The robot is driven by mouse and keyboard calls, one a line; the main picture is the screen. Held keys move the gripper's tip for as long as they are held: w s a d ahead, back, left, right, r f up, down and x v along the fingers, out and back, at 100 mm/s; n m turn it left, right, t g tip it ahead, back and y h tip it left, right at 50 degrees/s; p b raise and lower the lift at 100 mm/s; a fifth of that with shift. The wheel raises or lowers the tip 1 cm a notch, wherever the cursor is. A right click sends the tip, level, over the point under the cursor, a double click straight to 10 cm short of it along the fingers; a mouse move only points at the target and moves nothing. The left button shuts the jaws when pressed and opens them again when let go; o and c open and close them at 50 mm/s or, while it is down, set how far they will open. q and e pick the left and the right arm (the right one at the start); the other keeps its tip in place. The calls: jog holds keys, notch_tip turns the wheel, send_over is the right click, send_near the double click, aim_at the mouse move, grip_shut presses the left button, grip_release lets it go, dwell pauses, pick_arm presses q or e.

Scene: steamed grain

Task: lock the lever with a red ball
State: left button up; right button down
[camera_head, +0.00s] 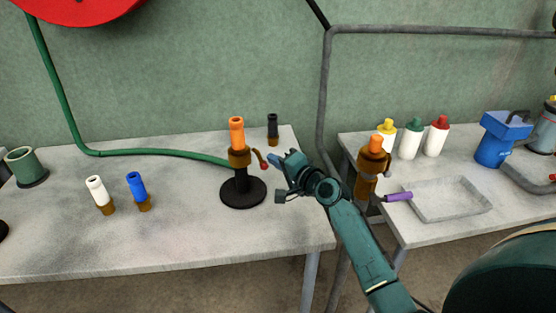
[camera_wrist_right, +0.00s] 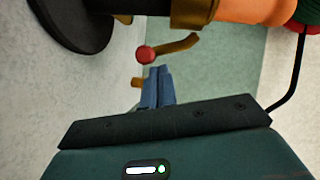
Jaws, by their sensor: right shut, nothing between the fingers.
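A lever (camera_head: 258,155) with a red ball (camera_head: 264,166) at its end sticks out to the right of a brown collar (camera_head: 239,158). The collar sits under an upright orange nozzle (camera_head: 237,132) on a black round stand (camera_head: 243,194). My right gripper (camera_head: 273,160) is shut and empty, with its blue fingertips just right of the ball. In the right wrist view the red ball (camera_wrist_right: 146,54), the brown lever (camera_wrist_right: 178,47) and the shut blue fingers (camera_wrist_right: 158,73) show close together. Whether they touch is unclear. My left gripper is not in view.
A green hose (camera_head: 150,153) runs along the table to the stand. A black nozzle (camera_head: 272,125) stands behind; white (camera_head: 97,191) and blue (camera_head: 137,187) nozzles stand left.

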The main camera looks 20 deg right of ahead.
jog(key=b, duration=0.1)
jog(key=f+m+b, duration=0.1)
jog(key=b, duration=0.1)
jog(key=shift+a+f+t, duration=0.3)
jog(key=shift+a+t, duration=0.05)
jog(key=shift+t, duration=0.05)
jog(key=shift+w+a+f+m+y+b, duration=0.1)
jog(key=shift+m+y+b, duration=0.2)
jog(key=shift+m+b, duration=0.15)
jog(key=shift+a+m, duration=0.1)
jog(key=shift+m, duration=0.25)
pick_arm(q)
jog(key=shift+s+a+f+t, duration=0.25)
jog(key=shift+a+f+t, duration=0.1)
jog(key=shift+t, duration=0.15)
pick_arm(e)
jog(key=shift+t, duration=0.3)
jog(key=shift+r, duration=0.2)
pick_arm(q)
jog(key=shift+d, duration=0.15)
